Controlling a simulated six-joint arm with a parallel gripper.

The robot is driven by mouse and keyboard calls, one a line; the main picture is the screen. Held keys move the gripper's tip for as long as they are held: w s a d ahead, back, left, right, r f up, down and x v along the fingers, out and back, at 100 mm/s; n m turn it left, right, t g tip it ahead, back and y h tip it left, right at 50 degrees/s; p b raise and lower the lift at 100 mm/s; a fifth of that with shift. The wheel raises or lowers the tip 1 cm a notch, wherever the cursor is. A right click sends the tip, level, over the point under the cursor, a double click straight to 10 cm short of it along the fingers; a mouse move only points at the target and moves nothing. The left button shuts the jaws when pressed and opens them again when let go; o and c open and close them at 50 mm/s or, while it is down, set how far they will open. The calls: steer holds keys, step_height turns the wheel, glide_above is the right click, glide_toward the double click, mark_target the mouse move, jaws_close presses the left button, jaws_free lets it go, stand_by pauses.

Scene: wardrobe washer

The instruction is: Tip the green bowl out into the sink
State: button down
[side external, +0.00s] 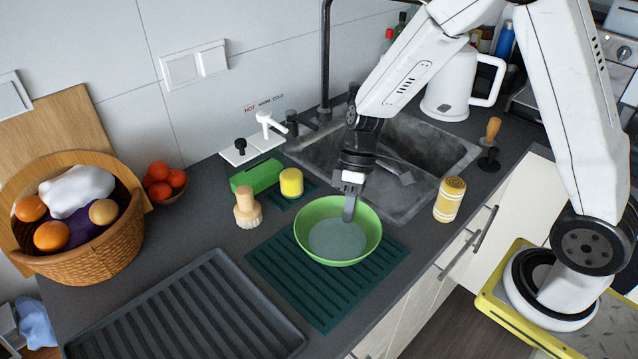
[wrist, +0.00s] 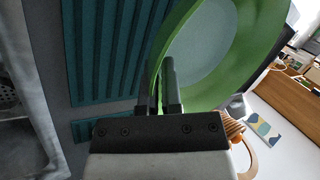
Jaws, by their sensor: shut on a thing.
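The green bowl (side external: 338,248) sits upright over the dark green ribbed mat (side external: 330,308), with greyish liquid-like contents showing inside. My gripper (side external: 349,208) is at the bowl's rim on the side toward the sink, pointing down. In the wrist view my gripper (wrist: 163,88) has its two fingers on either side of the rim of the green bowl (wrist: 262,70), shut on it. The grey sink (side external: 438,160) lies just behind and to the right of the bowl. I cannot tell whether the bowl touches the mat.
A black drain tray (side external: 185,318) lies in front. The tap (side external: 325,70) rises behind the sink.

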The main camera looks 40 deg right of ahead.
steer(key=shift+w+d, duration=0.3)
steer(key=shift+w, duration=0.35)
steer(key=w+d+n, duration=0.1)
steer(key=w, duration=0.1)
steer(key=w+d+n, duration=0.1)
steer(key=w+d, duration=0.1)
steer(key=w+d+g, duration=0.1)
steer(key=w, duration=0.1)
steer(key=shift+w+d+r+n+h, duration=0.15)
steer(key=shift+w+d+n+h, duration=0.15)
steer(key=shift+w+n+h, duration=0.1)
steer(key=w+d, duration=0.2)
steer(key=w+d+n, duration=0.1)
steer(key=d, duration=0.1)
steer(key=w+d+n, duration=0.1)
steer(key=w+d, duration=0.1)
steer(key=d, duration=0.1)
steer(key=shift+w+r+g+h, duration=0.1)
steer(key=shift+w+g+h, duration=0.2)
steer(key=shift+g+h, duration=0.1)
steer(key=w+d+r+n+g+h, duration=0.1)
steer(key=w+d+n, duration=0.2)
steer(key=d, duration=1.4)
steer(key=shift+w+n+h, duration=0.2)
steer(key=shift+n+h, duration=0.1)
steer(key=shift+n, duration=0.3)
steer(key=shift+d, duration=0.1)
steer(key=shift+r, duration=0.25)
